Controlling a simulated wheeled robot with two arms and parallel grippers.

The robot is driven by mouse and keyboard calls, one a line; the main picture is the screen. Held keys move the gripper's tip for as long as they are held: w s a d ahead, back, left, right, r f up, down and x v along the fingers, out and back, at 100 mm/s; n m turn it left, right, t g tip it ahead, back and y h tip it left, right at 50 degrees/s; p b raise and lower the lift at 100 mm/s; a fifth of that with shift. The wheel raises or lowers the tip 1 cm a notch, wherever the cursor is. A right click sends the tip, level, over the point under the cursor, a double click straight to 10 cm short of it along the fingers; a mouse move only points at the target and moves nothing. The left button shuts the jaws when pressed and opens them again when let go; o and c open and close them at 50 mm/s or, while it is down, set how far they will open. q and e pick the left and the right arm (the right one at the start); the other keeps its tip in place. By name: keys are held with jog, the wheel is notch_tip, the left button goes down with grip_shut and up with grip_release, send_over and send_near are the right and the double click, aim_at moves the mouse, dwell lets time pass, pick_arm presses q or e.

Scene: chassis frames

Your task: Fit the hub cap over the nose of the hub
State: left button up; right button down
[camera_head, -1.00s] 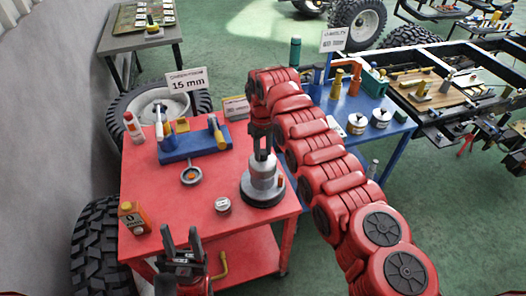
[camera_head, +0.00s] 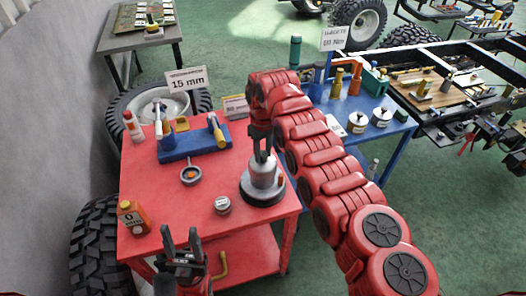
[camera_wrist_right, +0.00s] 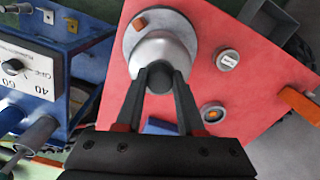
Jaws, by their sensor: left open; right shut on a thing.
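The hub (camera_head: 262,198) stands on the red table's right side, its dark round flange at the bottom. A silver rounded cap-like part (camera_head: 263,176) sits over its middle. It also shows in the wrist view (camera_wrist_right: 158,48), above the grey flange with an orange block. My right gripper (camera_head: 262,157) points down and is shut on the narrow grey top of this silver part, which I take as the hub cap. The hub's nose is hidden, so I cannot tell whether the cap is fully seated. My left gripper (camera_head: 182,238) is open and empty at the table's front edge.
On the red table (camera_head: 160,200) are a small round tin (camera_head: 222,204), a ring-shaped part (camera_head: 191,174), a blue tool fixture (camera_head: 190,145) and an orange bottle (camera_head: 133,217). A blue table (camera_head: 390,135) stands to the right. The table's front middle is clear.

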jog(key=shift+f+b, duration=0.7)
jog(key=shift+f, duration=0.6)
jog(key=shift+c, duration=2.2)
grip_release()
jog(key=shift+r, duration=0.1)
jog(key=shift+w+r, duration=0.1)
jog(key=shift+r, duration=0.25)
notch_tip(320, 180, up, 8)
jog(key=shift+a+r+b, duration=0.1)
jog(key=shift+b, duration=1.05)
notch_tip(320, 180, up, 8)
jog(key=p, duration=0.7)
jog(key=shift+r, duration=0.2)
